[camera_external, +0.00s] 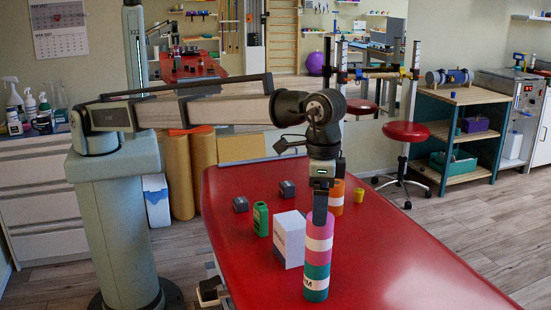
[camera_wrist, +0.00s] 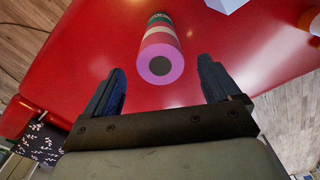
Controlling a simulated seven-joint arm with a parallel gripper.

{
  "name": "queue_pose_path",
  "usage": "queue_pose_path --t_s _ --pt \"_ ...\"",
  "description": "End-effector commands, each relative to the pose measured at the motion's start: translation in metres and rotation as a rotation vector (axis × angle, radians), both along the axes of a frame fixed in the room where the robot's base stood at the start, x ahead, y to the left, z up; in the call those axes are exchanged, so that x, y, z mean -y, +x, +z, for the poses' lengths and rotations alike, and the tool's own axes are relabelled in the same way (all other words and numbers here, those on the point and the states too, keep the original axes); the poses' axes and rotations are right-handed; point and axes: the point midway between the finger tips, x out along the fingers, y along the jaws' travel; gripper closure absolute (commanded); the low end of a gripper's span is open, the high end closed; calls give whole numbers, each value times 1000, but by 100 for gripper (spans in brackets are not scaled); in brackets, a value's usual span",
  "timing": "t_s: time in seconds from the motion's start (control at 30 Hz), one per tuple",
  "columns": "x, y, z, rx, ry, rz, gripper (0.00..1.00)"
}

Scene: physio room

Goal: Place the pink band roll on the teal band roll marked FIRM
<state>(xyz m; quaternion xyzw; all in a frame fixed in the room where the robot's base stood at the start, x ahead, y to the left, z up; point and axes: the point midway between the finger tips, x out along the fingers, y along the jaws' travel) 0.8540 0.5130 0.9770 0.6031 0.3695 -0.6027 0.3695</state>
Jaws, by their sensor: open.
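The pink band roll (camera_external: 319,230), with a white band around it, stands upright on the teal band roll (camera_external: 316,270) on the red table. The teal roll's white band shows the end of a dark word, "RM". In the wrist view the pink roll's round end (camera_wrist: 174,68) faces me, with the teal roll (camera_wrist: 159,19) behind it. My gripper (camera_wrist: 161,70) is open, its fingers on either side of the pink roll's end with gaps between. In the external view a finger (camera_external: 320,205) overlaps the pink roll's top; I cannot tell how far down it reaches.
A white box (camera_external: 289,240) stands just left of the stack, with a green bottle (camera_external: 261,219) beside it. The table (camera_external: 420,270) is clear to the right.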

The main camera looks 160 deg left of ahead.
Motion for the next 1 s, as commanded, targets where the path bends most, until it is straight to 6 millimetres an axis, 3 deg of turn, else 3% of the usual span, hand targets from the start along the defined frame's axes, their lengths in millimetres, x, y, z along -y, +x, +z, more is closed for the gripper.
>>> queue_pose_path --t_s 0.1,0.33,1.0 --pt "0 1 21 0 1 0 10" --pt "0 0 45 0 0 0 10" --pt "0 0 50 0 -1 0 10"
